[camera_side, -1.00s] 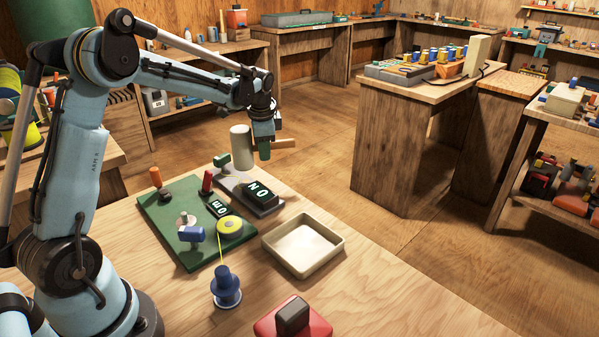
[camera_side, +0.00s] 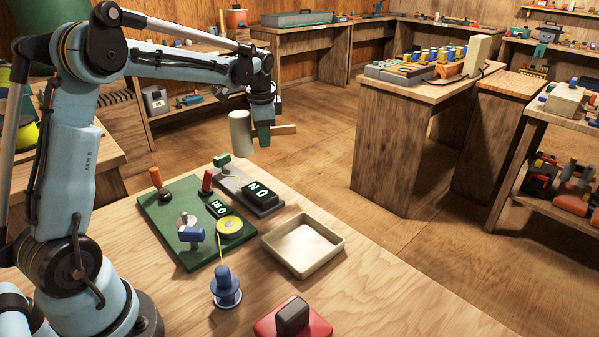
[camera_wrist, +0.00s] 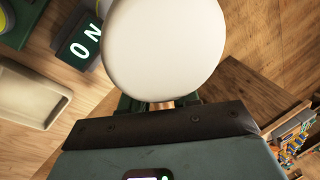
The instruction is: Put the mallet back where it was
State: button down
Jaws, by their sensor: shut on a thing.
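The mallet has a thick pale grey, cylinder-shaped head (camera_side: 241,134) and a short wooden handle (camera_side: 285,129). My gripper (camera_side: 264,135) is shut on the handle, close beside the head. The mallet hangs in the air past the far edge of the workbench, above and beyond the grey device with a lit display (camera_side: 259,194). The head stands upright and the handle points sideways to the right. In the wrist view the head (camera_wrist: 165,45) fills the upper middle as a round white face. It hides most of the handle and the jaws (camera_wrist: 160,104).
A shallow beige tray (camera_side: 303,248) on the bench is empty. A green board (camera_side: 168,222) carries a yellow spool (camera_side: 230,227) and other fittings. A blue spool stand (camera_side: 226,290) and a red base with a black block (camera_side: 292,318) are nearer. Bare wood lies right of the tray.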

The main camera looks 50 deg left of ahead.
jog(key=s+d+r+m+h, duration=0.1)
jog(key=d+m, duration=0.5)
jog(key=d, duration=2.2)
jog(key=s+d+m+t+h, duration=0.1)
jog(key=s+d+m, duration=0.2)
jog(key=s+d, duration=0.6)
jog(key=s+d+m+h, duration=0.1)
jog(key=s+d+m, duration=0.2)
jog(key=s+d, duration=0.65)
jog(key=w+a+f, duration=0.1)
jog(key=w+f, duration=0.1)
jog(key=w, duration=0.2)
jog(key=w+a+f, duration=0.1)
jog(key=w+f, duration=0.1)
jog(key=w, duration=0.2)
jog(key=w+a+f, duration=0.1)
jog(key=w+f, duration=0.1)
jog(key=w, duration=0.2)
jog(key=shift+w+f, duration=0.1)
jog(key=shift+f, duration=0.1)
jog(key=shift+w+a+f, duration=0.1)
jog(key=shift+w+f, duration=0.05)
jog(key=shift+f, duration=1.95)
